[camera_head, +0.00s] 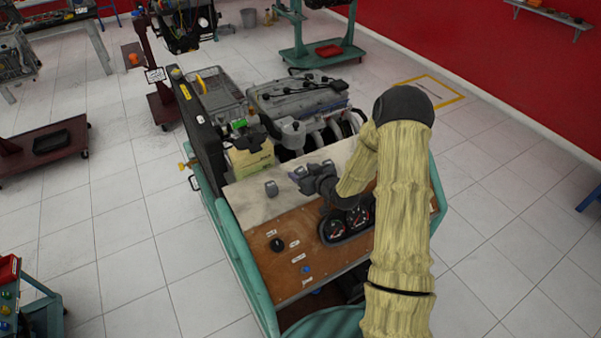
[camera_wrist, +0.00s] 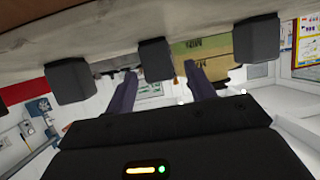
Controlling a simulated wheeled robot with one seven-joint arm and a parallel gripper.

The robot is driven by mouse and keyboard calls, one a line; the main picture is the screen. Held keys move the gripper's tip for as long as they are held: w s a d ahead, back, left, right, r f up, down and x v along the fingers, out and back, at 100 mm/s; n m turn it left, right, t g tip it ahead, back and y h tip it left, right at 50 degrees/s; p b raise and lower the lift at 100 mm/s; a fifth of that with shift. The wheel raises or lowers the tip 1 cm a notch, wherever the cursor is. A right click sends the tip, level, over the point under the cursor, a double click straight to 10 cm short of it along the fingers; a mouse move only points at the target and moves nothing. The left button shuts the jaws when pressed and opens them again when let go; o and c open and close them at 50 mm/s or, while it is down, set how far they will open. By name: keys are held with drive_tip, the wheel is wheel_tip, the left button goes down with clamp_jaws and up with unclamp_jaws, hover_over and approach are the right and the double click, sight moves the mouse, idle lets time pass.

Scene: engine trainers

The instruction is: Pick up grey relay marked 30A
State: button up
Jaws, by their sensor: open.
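Several small dark grey relays stand on the pale top ledge of the engine trainer. In the wrist view, which looks upside down, three show: a middle relay (camera_wrist: 154,60), one to the left (camera_wrist: 70,82) and one to the right (camera_wrist: 257,40). No marking is readable, so I cannot tell which is the 30A one. My gripper (camera_wrist: 160,73) is open, its fingers on either side of the middle relay, with nothing clamped. In the head view, my gripper (camera_head: 306,176) is low at the ledge, and one relay (camera_head: 271,188) stands clear to its left.
The trainer's wooden panel (camera_head: 290,262) with gauges (camera_head: 335,230) lies in front of the ledge. A yellowish box (camera_head: 249,158), a dark upright panel (camera_head: 203,135) and the engine (camera_head: 300,95) are behind it. Tiled floor is free to the right.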

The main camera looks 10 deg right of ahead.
sight(302, 172)
drive_tip(key=shift+p+x, duration=0.8)
drive_tip(key=shift+x, duration=1)
drive_tip(key=shift+s+f, duration=0.1)
drive_tip(key=shift+s, duration=0.05)
drive_tip(key=c, duration=1.1)
drive_tip(key=shift+o, duration=0.2)
wheel_tip(302, 172, up, 10)
drive_tip(key=b, duration=0.4)
